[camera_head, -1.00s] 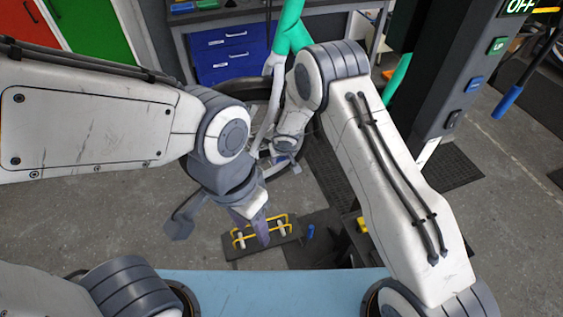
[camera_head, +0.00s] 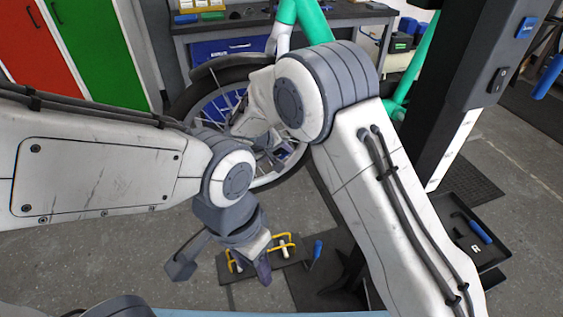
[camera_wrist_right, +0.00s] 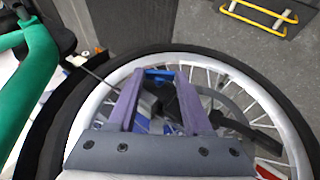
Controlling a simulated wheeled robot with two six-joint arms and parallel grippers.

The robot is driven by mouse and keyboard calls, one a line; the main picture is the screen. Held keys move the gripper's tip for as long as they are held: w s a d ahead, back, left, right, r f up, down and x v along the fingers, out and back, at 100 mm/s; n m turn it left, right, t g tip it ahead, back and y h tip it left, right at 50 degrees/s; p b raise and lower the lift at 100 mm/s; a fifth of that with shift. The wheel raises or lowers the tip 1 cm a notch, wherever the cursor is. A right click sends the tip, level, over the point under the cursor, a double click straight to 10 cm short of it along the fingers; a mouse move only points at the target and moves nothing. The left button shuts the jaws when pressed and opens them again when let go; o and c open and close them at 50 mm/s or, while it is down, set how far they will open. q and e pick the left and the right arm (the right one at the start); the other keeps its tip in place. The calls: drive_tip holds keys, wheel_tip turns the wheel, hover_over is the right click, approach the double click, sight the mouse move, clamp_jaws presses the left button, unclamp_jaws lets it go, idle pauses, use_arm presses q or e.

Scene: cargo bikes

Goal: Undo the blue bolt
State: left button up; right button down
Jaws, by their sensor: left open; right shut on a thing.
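In the head view my right gripper (camera_head: 282,150) is at the middle of the spoked bike wheel (camera_head: 181,105), partly hidden by its own arm. In the right wrist view its purple fingers (camera_wrist_right: 160,75) lie over the spokes of the wheel (camera_wrist_right: 215,78). They are shut on a small blue piece (camera_wrist_right: 160,73) at their tips, which looks like the blue bolt. Dark parts lie behind it, and its full shape is hidden. My left gripper (camera_head: 262,268) is open, pointing down above the floor, apart from the wheel and with nothing seen in it.
A dark mat with yellow handles (camera_head: 285,239) and a blue-handled item (camera_head: 318,248) lie on the floor. A black tray (camera_head: 490,255) with a blue-handled tool (camera_head: 480,231) is at right, below a dark post (camera_head: 459,90). A workbench with blue drawers (camera_head: 225,50) stands behind.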

drive_tip(key=shift+b, duration=0.3)
drive_tip(key=shift+h, duration=0.3)
drive_tip(key=shift+c, duration=1.6)
unclamp_jaws()
drive_tip(key=v, duration=1)
drive_tip(key=shift+s+r, duration=0.15)
drive_tip(key=shift+s, duration=0.15)
drive_tip(key=shift+a, duration=0.15)
